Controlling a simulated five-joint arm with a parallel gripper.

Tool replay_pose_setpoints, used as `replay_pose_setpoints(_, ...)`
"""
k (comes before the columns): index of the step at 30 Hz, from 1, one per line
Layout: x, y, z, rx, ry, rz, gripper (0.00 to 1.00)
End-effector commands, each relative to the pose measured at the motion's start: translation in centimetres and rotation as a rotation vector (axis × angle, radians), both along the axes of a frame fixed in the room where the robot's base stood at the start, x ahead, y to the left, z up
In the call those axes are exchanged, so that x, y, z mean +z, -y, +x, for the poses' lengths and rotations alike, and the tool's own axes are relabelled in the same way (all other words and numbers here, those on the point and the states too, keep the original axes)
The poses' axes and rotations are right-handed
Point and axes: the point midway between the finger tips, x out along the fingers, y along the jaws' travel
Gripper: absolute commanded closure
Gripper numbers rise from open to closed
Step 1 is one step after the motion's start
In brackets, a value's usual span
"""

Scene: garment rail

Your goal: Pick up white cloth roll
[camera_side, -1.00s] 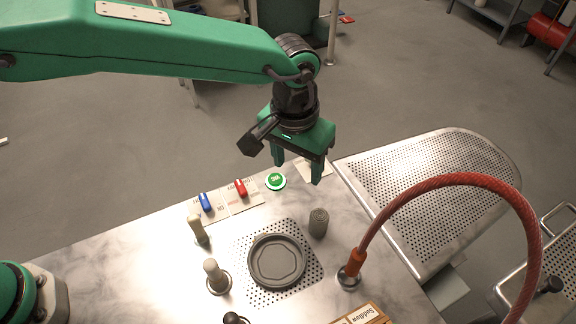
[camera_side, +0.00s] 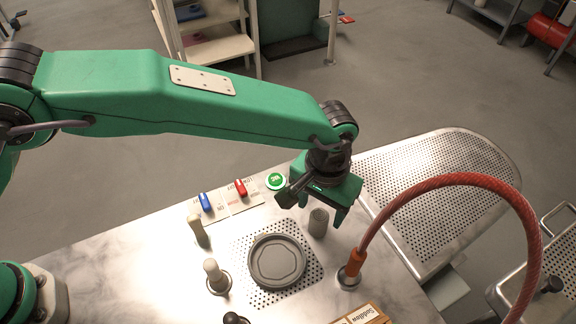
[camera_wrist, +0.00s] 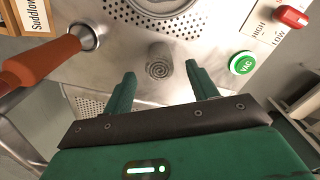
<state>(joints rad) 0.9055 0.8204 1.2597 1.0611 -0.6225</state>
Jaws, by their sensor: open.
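A short upright roll with a spiral end (camera_wrist: 159,62) stands on the metal table; it looks grey rather than white. In the side view the roll (camera_side: 318,223) is just right of the round grey dish, its top partly hidden by my gripper. My green gripper (camera_side: 322,207) is open and points down just above and behind the roll. In the wrist view, my two fingers (camera_wrist: 160,72) are apart and empty, with the roll showing between and just beyond their tips. I cannot tell whether a finger touches it.
The grey round dish (camera_side: 277,260) sits on a perforated plate. Two pale pegs (camera_side: 199,231) stand to its left. A red hose (camera_side: 440,181) arches up at the right. Blue and red switches (camera_side: 240,188) and a green VAC button (camera_side: 276,181) line the back edge. A perforated board (camera_side: 440,180) extends right.

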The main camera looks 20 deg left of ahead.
Motion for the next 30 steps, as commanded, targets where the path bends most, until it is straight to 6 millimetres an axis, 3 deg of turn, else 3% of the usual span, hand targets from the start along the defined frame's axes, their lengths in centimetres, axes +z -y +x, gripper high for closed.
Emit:
replay_pose_setpoints(8, -0.8, 0.0, -0.1, 0.0, -0.002, 0.002, 0.42)
replay_pose_setpoints(19, -4.7, 0.0, -0.2, 0.0, -0.002, 0.002, 0.42)
replay_pose_setpoints(30, -5.2, 0.0, -0.2, 0.0, 0.0, 0.0, 0.42)
